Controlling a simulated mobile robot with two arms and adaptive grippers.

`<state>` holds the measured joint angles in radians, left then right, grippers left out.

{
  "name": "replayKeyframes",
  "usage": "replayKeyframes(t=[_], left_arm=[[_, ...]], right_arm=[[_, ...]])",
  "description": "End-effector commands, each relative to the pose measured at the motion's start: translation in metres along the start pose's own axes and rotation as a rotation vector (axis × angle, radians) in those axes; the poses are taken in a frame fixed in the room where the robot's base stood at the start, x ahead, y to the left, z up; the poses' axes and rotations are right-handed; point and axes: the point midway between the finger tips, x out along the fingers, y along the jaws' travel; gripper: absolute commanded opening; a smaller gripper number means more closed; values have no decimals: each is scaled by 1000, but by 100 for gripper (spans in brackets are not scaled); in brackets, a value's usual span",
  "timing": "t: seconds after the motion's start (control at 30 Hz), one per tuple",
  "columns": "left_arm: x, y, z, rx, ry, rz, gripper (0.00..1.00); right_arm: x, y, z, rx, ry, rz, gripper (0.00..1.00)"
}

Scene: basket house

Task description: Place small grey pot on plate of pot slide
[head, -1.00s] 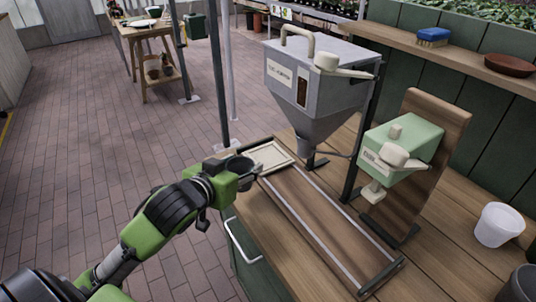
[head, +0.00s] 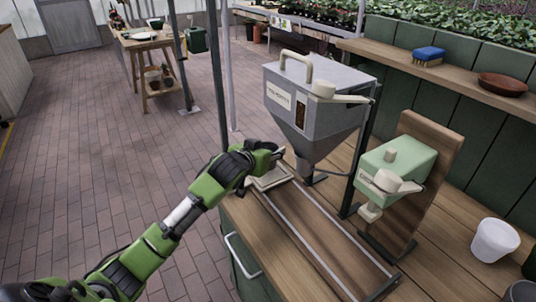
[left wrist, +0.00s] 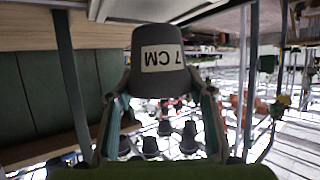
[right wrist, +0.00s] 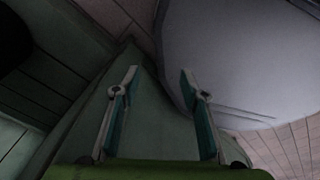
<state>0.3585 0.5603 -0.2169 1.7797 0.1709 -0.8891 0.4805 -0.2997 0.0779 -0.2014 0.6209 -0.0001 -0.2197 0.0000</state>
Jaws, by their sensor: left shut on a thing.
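The small grey pot (left wrist: 160,58), labelled "7 CM", is held between the fingers of my left gripper (left wrist: 160,88) in the left wrist view. In the head view my left gripper (head: 272,156) is over the plate (head: 272,181) at the far end of the pot slide. The arm and gripper largely hide the pot there, so I cannot tell whether it touches the plate. The plate is cream and square, partly covered by the gripper. The pot slide's two rails (head: 311,238) run along the bench toward me. My right gripper (right wrist: 158,75) is open and empty in the right wrist view.
A green dispenser (head: 400,165) stands nearer on a wooden board. A white pot (head: 495,240) is at the right. The shelf holds a blue brush (head: 428,56) and brown dish (head: 503,84).

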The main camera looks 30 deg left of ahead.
Motion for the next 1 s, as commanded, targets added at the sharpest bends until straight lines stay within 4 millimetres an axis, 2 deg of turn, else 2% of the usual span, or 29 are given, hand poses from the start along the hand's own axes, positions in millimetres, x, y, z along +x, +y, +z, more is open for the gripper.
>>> replayKeyframes(t=[0.03, 0.13, 0.47, 0.5, 0.57, 1.0], left_arm=[[3, 0, 9, 0, -6, -1, 38], [7, 0, 19, 1, -3, 0, 38], [8, 0, 22, 1, -1, -1, 38], [8, 0, 23, 1, -1, -1, 51], [8, 0, 23, 1, -1, -1, 65], [4, 0, 22, 1, 0, 0, 65]], right_arm=[[-2, 1, 0, 0, 0, 2, 40], [-3, 3, 0, -1, -1, 3, 40], [-3, 4, 1, 0, -2, 4, 40], [-3, 4, 1, 0, -2, 5, 40], [-3, 4, 1, 0, -2, 5, 40], [-3, 4, 1, 1, -2, 4, 40]])
